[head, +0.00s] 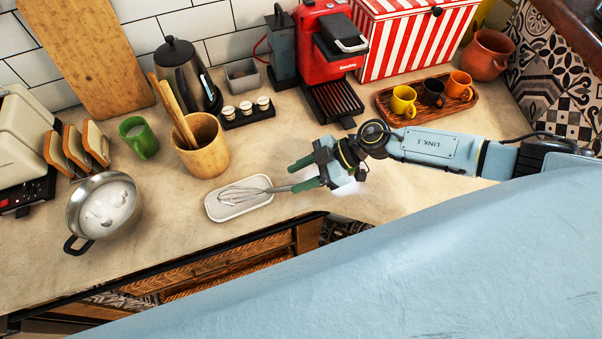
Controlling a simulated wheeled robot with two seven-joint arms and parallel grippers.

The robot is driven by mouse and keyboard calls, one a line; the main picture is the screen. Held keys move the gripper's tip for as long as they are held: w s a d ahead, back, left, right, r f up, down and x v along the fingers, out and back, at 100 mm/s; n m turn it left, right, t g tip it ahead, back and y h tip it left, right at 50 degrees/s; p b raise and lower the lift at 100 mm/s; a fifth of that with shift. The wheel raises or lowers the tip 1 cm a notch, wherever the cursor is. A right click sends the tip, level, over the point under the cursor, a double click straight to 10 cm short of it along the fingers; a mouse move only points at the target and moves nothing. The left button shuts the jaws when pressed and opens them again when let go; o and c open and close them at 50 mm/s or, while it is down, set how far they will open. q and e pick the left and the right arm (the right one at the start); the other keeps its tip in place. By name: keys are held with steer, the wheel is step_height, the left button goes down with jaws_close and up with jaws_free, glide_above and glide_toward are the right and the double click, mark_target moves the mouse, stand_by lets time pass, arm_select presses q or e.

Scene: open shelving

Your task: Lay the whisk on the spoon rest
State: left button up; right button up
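The whisk (243,194) has its wire head over the spoon rest (225,214), a small pale oblong tray on the counter. Its grey handle (281,188) points right, past the tray's right end, to my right gripper. I cannot tell whether the wires touch the tray. My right gripper (297,175) is low over the counter, just right of the tray. Its two green fingers are parted, with a gap wider than the handle. The lower finger lines up with the handle's end and hides part of it. My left gripper is not in view.
A wooden utensil holder (203,150) stands just behind the spoon rest. A steel pan (104,205) and green mug (139,138) are to the left. A coffee machine (325,45) and a wooden tray of cups (424,116) stand behind my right arm. The counter's front edge is close.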

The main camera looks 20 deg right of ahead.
steer(key=shift+d, duration=0.1)
steer(key=v, duration=1.3)
steer(key=shift+b, duration=0.3)
steer(key=shift+s+r, duration=0.1)
